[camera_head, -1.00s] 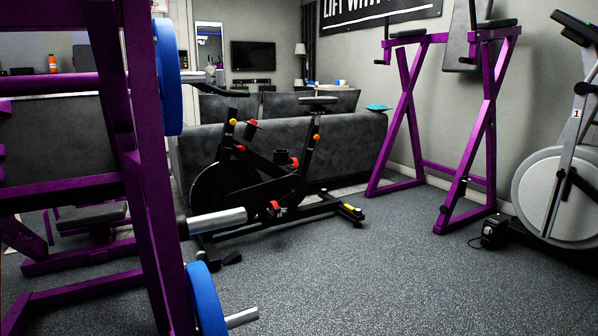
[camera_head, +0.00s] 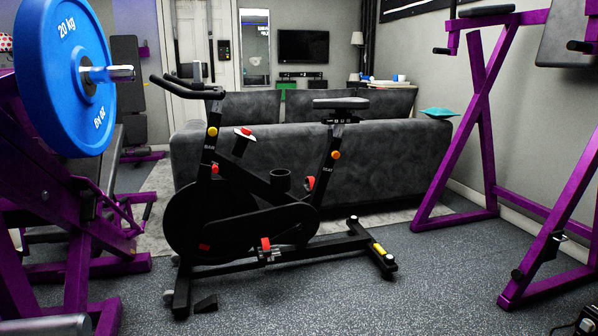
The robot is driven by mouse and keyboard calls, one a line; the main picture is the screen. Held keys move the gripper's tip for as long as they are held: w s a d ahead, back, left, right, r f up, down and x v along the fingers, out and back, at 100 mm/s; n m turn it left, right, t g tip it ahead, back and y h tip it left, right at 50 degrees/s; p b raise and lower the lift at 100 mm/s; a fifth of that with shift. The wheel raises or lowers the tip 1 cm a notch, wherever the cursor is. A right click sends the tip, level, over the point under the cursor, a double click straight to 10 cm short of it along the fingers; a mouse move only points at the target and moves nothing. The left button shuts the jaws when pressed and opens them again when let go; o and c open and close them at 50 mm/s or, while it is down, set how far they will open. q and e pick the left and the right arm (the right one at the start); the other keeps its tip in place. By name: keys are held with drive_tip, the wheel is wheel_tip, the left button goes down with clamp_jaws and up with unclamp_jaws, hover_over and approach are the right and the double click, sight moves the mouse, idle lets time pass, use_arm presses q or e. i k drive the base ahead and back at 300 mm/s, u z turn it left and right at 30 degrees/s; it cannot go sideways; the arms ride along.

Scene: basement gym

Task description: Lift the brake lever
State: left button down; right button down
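A black exercise bike (camera_head: 232,222) stands upright on the floor in the middle of the head view, side-on. Its handlebar (camera_head: 186,88) is at the upper left and its seat (camera_head: 341,103) at the upper right. A small part with a red top (camera_head: 244,132) sticks up from the frame behind the handlebar post; it looks like the brake lever, but it is too small to be sure. Other red and orange or yellow knobs and a pedal show lower on the bike. Neither of my grippers is in view.
A purple rack with a blue weight plate (camera_head: 66,72) stands close on the left. A purple frame (camera_head: 482,130) stands on the right. A grey sofa (camera_head: 400,170) is behind the bike. The speckled floor (camera_head: 330,300) in front is clear.

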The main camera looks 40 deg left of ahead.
sight(214, 166)
drive_tip(key=u, duration=0.45)
drive_tip(key=i, duration=1.65)
drive_tip(key=u, duration=1.85)
drive_tip(key=i, duration=0.85)
drive_tip(key=u, duration=0.7)
